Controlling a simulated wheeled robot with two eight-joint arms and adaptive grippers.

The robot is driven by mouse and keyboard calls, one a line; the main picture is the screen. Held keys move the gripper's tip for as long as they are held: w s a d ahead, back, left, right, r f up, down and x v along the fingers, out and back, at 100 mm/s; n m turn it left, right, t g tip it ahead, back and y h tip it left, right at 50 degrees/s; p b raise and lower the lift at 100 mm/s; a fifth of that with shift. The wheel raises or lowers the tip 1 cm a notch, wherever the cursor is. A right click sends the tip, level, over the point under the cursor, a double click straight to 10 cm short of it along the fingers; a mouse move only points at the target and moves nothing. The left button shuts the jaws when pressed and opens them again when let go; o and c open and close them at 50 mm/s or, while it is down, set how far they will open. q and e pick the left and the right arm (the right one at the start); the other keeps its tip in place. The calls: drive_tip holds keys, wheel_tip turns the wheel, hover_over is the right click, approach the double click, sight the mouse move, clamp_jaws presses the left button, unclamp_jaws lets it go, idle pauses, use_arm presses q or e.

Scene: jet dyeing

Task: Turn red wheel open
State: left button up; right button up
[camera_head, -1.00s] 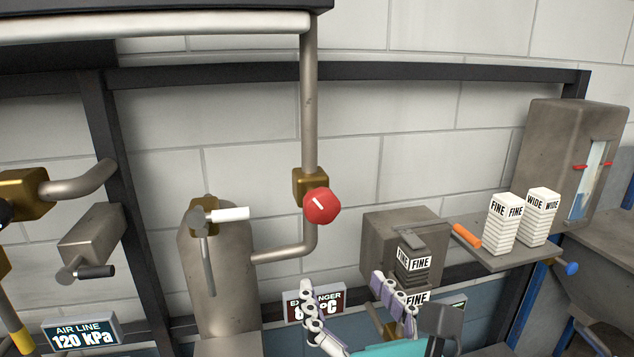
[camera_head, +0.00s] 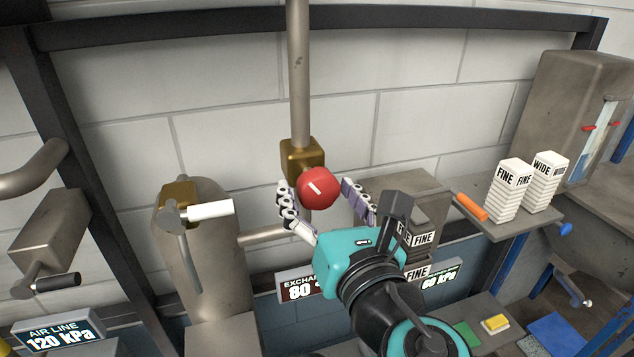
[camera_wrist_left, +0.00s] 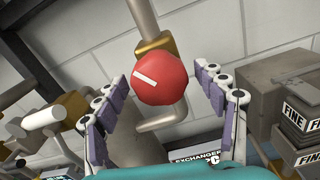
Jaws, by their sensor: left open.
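The red wheel (camera_head: 318,188) is a round red knob with a white mark on its face. It sits on a brass valve body (camera_head: 301,155) on a vertical pipe. My left gripper (camera_head: 328,198) is open, with one finger on each side of the wheel's lower part in the head view. In the left wrist view the red wheel (camera_wrist_left: 159,78) lies between the tips of the open left gripper (camera_wrist_left: 163,82), with gaps visible on both sides. Whether it touches the wheel cannot be told. My right gripper is not in view.
A lever valve with a white handle (camera_head: 210,210) stands to the left. A grey box (camera_head: 395,187) with FINE labels is close on the right. A shelf (camera_head: 492,226) holds white FINE and WIDE stacks and an orange cylinder (camera_head: 471,206). A pipe (camera_head: 262,236) runs below the wheel.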

use_arm(q)
drive_tip(key=shift+w+a, duration=0.1)
drive_tip(key=shift+w, duration=0.25)
drive_tip(key=shift+s, duration=0.1)
drive_tip(key=shift+c, duration=0.3)
drive_tip(key=c, duration=1.1)
